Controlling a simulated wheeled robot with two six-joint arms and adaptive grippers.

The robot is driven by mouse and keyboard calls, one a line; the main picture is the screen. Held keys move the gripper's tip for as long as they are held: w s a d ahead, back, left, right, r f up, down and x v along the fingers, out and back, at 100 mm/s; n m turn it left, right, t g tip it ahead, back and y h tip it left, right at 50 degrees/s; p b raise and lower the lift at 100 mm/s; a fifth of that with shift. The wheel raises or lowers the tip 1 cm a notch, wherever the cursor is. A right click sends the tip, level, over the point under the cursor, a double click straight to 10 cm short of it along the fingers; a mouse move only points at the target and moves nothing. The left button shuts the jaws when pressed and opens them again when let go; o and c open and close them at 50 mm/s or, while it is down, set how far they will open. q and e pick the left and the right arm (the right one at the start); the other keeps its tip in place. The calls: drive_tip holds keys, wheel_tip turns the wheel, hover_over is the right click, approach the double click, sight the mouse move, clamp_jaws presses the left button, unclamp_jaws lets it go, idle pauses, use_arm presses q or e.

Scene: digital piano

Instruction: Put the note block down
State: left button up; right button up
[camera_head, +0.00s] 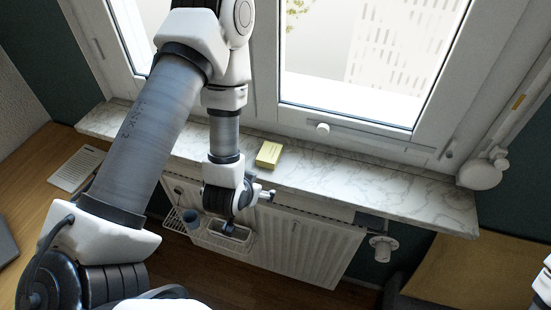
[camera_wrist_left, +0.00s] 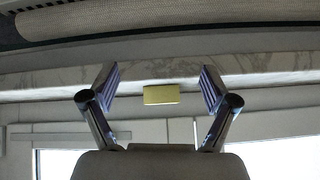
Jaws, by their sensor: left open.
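The note block (camera_head: 268,154) is a small yellow block lying on the white marble windowsill (camera_head: 350,185), near the window frame. It also shows in the left wrist view (camera_wrist_left: 160,95), resting on the sill and centred between the two fingers. My left gripper (camera_wrist_left: 161,82) is open, with its fingers spread on either side of the block in that picture and a gap to it. In the head view my left gripper (camera_head: 264,194) is partly hidden by its wrist, in front of the sill's edge and apart from the block. My right gripper is not in view.
The sill to the right is clear.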

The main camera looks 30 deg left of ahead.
use_arm(q)
drive_tip(key=n+t+b, duration=0.1)
drive_tip(key=t, duration=0.1)
approach(269, 152)
drive_tip(key=shift+w+f+y, duration=0.3)
drive_tip(key=shift+w+f, duration=0.7)
drive_tip(key=shift+f, duration=0.05)
drive_tip(key=p+x, duration=0.2)
drive_tip(key=x, duration=0.5)
drive_tip(key=shift+w+d+r+p, duration=0.1)
drive_tip(key=shift+w+p, duration=0.15)
drive_tip(key=shift+p, duration=0.15)
drive_tip(key=c, duration=1.4)
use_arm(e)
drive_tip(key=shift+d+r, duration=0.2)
